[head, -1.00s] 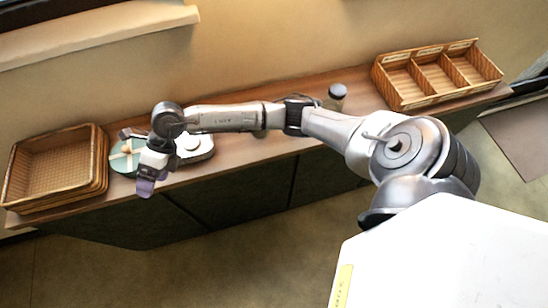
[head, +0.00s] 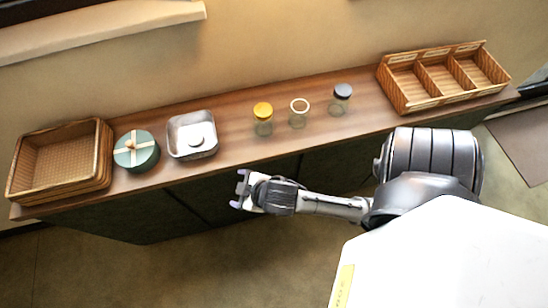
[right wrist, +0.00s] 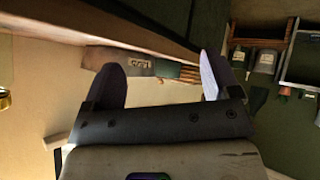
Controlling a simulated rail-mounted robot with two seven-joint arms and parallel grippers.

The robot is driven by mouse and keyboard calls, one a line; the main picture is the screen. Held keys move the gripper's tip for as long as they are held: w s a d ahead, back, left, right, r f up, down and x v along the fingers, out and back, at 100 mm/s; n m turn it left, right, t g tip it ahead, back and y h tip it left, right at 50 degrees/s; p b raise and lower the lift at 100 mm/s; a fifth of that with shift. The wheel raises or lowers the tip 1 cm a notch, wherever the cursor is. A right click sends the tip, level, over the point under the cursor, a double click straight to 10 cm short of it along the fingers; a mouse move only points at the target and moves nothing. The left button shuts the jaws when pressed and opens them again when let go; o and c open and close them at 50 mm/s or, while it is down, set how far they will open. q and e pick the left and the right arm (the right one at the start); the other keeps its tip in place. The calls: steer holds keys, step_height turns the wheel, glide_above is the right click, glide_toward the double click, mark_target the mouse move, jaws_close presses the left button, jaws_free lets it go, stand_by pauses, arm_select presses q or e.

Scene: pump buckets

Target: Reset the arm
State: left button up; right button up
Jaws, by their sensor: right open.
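My left gripper is in neither view.
The counter carries stacked wicker baskets (head: 58,165), a green round box (head: 137,152), a metal tray (head: 190,152), a yellow-lidded jar (head: 263,117), another jar (head: 299,115), a dark-lidded jar (head: 341,99) and a three-compartment wicker basket (head: 428,101). Open floor lies in front.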

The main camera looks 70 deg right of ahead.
steer(key=s+a+f+g+y, duration=0.1)
steer(key=s+f+g, duration=0.15)
steer(key=s, duration=0.25)
steer(key=s+a+f+g+y, duration=0.1)
steer(key=s+g, duration=0.2)
steer(key=s, duration=0.3)
step_height(320, 180, up, 21)
steer(key=p, duration=2.1)
steer(key=shift+s+d+m, duration=0.15)
steer(key=shift+s+m, duration=0.15)
steer(key=shift+f, duration=0.15)
